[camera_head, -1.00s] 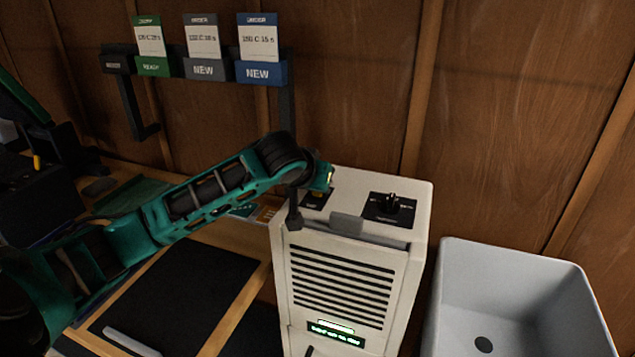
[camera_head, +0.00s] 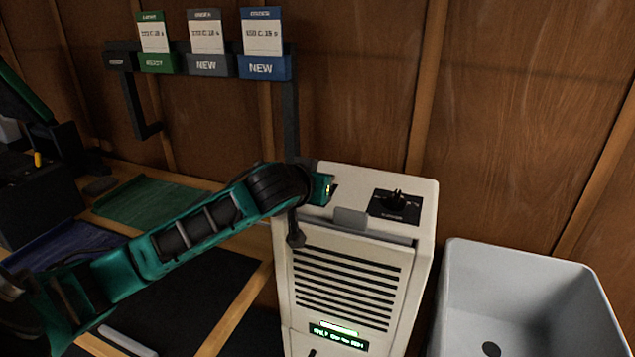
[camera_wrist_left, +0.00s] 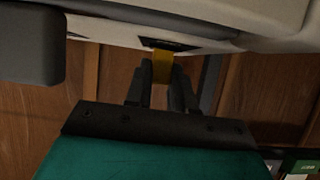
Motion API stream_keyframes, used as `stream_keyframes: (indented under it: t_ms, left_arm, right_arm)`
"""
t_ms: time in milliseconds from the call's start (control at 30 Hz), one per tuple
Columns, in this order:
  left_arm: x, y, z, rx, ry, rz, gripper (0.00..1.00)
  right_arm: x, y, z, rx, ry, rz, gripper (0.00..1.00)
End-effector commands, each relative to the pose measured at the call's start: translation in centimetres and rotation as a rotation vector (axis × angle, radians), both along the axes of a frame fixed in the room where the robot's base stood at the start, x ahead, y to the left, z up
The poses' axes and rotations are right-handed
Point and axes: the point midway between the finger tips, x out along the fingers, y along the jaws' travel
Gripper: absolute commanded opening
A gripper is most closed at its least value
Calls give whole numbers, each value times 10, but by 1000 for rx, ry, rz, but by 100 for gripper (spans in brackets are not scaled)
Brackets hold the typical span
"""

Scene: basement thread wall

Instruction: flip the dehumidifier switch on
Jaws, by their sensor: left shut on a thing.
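The white dehumidifier (camera_head: 345,255) stands against the wooden wall, with a front grille and a lit green display (camera_head: 338,337). My left gripper (camera_wrist_left: 161,88) reaches its top left corner. In the left wrist view its dark fingers are shut on the yellow switch (camera_wrist_left: 161,66), which sits at a dark plate on the pale housing. In the head view the gripper's wrist (camera_head: 320,190) covers the switch and most of its plate. A black knob (camera_head: 396,196) on a dark dial plate is on the top right. My right gripper is not in view.
A grey basin (camera_head: 510,300) stands right of the dehumidifier. A wooden bench with dark mats (camera_head: 200,300) and a green mat (camera_head: 155,200) is at left. A wall rack with green, grey and blue card holders (camera_head: 262,68) hangs above. A grey tab (camera_head: 350,219) protrudes from the dehumidifier's front top edge.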

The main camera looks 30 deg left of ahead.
Motion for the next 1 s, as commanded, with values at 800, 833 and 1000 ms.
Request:
stream_keyframes:
  t_ms: [800, 833, 1000]
  left_arm:
    - [-26, -6, 14, 2, 0, -3, 49]
    - [-31, -8, 16, 2, 1, -2, 49]
    - [-63, -16, 32, 1, 1, -4, 49]
  right_arm:
    - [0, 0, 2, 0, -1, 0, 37]
    - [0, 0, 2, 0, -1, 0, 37]
    - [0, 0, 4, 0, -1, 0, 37]
